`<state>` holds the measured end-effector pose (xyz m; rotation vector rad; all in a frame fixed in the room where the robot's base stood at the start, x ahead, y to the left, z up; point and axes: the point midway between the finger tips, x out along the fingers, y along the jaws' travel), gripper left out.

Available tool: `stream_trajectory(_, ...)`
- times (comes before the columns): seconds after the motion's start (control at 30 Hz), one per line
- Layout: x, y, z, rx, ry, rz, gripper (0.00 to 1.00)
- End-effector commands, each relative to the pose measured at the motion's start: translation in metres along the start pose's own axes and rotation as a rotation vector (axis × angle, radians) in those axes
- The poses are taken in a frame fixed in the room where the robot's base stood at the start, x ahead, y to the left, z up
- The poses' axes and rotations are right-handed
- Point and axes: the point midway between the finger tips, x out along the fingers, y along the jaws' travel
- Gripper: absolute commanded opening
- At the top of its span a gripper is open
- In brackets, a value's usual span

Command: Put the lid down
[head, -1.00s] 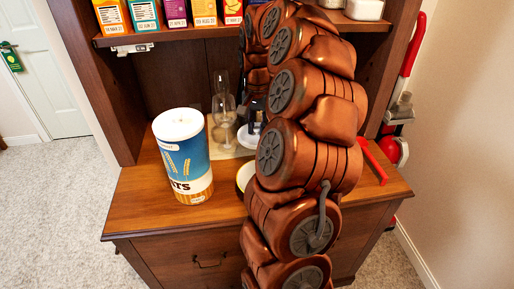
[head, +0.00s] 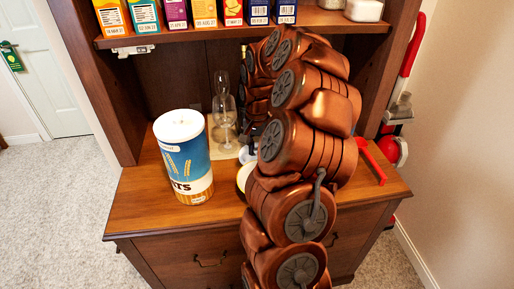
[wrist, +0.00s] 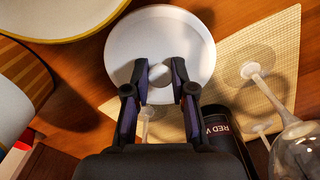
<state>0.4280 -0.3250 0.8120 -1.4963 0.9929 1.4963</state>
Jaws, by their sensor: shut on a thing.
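In the wrist view a round white lid (wrist: 118,48) with a small knob lies ahead of my gripper (wrist: 160,73). The two dark fingers are shut on the knob at the lid's middle. The lid is above or on the woven mat and wooden top; I cannot tell whether it touches them. In the head view my arm hides the gripper and most of the lid.
A yellow-rimmed white dish (wrist: 45,12) is left of the lid. The blue oats canister (head: 187,165) stands further left. Wine glasses (wrist: 297,150) and a dark bottle (wrist: 222,125) are close on the right, by a woven mat (wrist: 262,62). Boxes line the shelf (head: 200,38) above.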

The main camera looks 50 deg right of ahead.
Motion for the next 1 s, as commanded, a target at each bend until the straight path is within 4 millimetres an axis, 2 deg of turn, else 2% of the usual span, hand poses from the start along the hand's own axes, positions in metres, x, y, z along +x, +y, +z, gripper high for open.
stream_trajectory(0.5,0.01,0.0,0.0,0.001,0.0,0.0,0.0)
stream_trajectory(0.53,0.009,0.0,0.0,0.001,0.0,0.0,0.26)
stream_trajectory(0.7,0.009,0.0,0.0,0.001,0.0,0.0,0.44)
stream_trajectory(0.77,0.009,0.0,0.0,0.001,0.0,0.0,0.49)
stream_trajectory(1.0,0.009,0.0,0.0,0.001,0.0,0.0,0.49)
